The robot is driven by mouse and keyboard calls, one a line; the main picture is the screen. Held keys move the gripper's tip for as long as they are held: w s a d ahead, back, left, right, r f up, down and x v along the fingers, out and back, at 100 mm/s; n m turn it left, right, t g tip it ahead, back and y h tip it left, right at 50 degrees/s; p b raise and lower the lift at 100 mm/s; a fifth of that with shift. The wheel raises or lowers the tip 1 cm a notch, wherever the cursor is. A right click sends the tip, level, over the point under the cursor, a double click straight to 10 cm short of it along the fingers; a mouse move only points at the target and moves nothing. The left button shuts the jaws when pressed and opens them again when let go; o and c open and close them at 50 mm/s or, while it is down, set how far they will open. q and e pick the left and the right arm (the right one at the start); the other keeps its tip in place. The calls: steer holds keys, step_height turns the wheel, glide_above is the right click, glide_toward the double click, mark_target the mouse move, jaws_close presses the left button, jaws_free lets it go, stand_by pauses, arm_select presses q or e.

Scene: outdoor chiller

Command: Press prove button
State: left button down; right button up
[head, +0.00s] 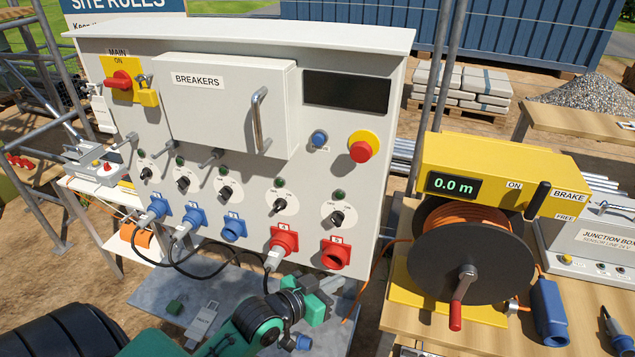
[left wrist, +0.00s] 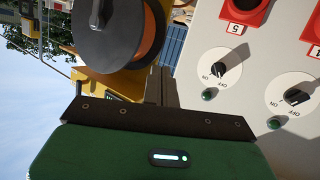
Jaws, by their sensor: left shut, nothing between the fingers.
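A blue push button (head: 319,139) sits on the grey panel's front, below the dark display window and left of the emergency stop. Its small label is too small to read, so I cannot confirm that it is the prove button. My left gripper (head: 327,288) is shut and empty, low in front of the panel, below the red sockets and well below the blue button. In the left wrist view, the gripper's green body and dark edge (left wrist: 150,118) fill the bottom, and the blue button is out of view. My right gripper is not in view.
A red emergency stop (head: 360,151) is right of the blue button. The breaker cover's handle (head: 259,120) sticks out to its left. Rotary switches, red sockets (head: 335,254) and plugged cables lie below. A cable reel (head: 472,250) stands on the right table.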

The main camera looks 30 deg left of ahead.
mark_target(319, 139)
arm_select(q)
steer(key=w+a+r+n+t+y, duration=0.1)
steer(key=w+a+r+n+t, duration=0.1)
steer(key=a+r+t, duration=0.4)
steer(key=w+a+r+n+t+y, duration=0.1)
steer(key=w+a+r+n+t, duration=0.2)
steer(key=r, duration=1.1)
steer(key=a+t, duration=0.3)
steer(key=shift+w+a+r+t+y, duration=0.2)
steer(key=shift+r+t+y, duration=0.1)
steer(key=shift+y, duration=0.1)
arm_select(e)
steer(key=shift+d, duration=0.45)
arm_select(q)
steer(key=shift+f+h, duration=0.1)
steer(key=shift+h, duration=0.2)
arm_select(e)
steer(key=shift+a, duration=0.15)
arm_select(q)
steer(key=w+a+b, duration=0.2)
steer(key=w, duration=0.6)
steer(key=shift+w+b, duration=0.25)
steer(key=shift+b, duration=0.05)
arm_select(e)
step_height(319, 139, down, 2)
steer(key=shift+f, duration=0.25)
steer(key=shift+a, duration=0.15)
